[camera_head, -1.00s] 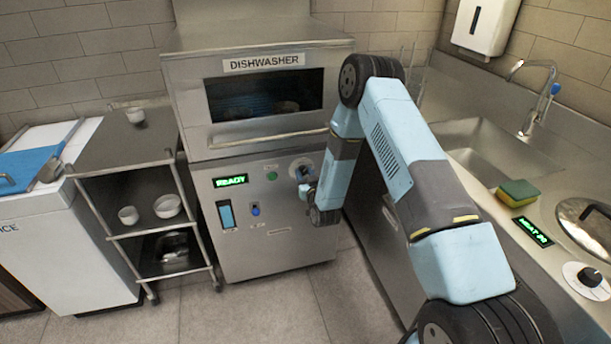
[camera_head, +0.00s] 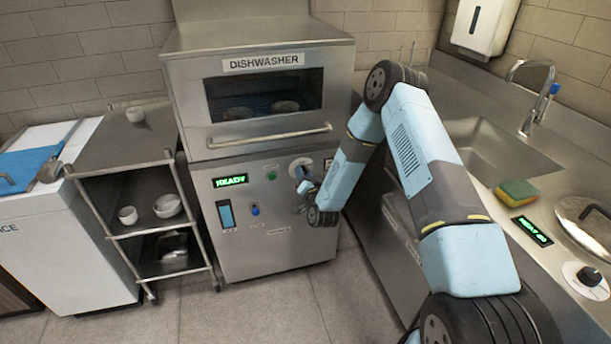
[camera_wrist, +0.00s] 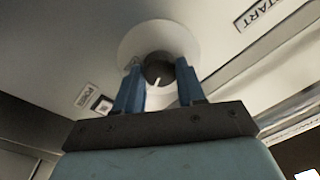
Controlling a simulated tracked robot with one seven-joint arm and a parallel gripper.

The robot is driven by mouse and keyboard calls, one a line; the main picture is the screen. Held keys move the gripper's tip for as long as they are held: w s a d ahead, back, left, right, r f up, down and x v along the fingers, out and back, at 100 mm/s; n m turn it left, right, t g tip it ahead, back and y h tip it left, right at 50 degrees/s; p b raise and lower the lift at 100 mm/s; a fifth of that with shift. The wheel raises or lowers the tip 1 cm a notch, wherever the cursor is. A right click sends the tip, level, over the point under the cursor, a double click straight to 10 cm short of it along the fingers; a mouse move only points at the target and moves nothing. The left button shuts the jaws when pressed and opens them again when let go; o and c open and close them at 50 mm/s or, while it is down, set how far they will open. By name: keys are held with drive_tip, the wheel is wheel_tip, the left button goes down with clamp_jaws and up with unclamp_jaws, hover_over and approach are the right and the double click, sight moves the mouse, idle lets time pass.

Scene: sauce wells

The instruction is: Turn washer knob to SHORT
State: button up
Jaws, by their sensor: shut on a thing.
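The washer knob (camera_wrist: 157,66) is dark with a white pointer mark, on a round white dial plate, in the wrist view. My gripper (camera_wrist: 158,72) has its blue fingers on both sides of the knob and is shut on it. The pointer shows between the fingers, towards the bottom of the picture. In the head view, my gripper (camera_head: 304,182) is at the white dial plate (camera_head: 301,165) on the dishwasher's (camera_head: 245,190) lower front panel, and hides most of the knob. A START label (camera_wrist: 262,12) is at the upper right; a small label (camera_wrist: 87,94) at left is not clearly legible.
A green READY display (camera_head: 230,180), a green button (camera_head: 271,175) and a blue switch (camera_head: 255,209) are left of the dial. The dishwasher handle (camera_head: 270,136) runs above it. The sink counter (camera_head: 470,200) is on the right, a shelf cart (camera_head: 140,190) on the left.

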drive_tip(key=shift+d+f, duration=0.1)
drive_tip(key=shift+d, duration=0.1)
drive_tip(key=o, duration=1)
drive_tip(key=shift+a, duration=0.1)
drive_tip(key=shift+o, duration=0.2)
drive_tip(key=v, duration=1.3)
drive_tip(key=shift+s, duration=0.35)
drive_tip(key=shift+f, duration=0.1)
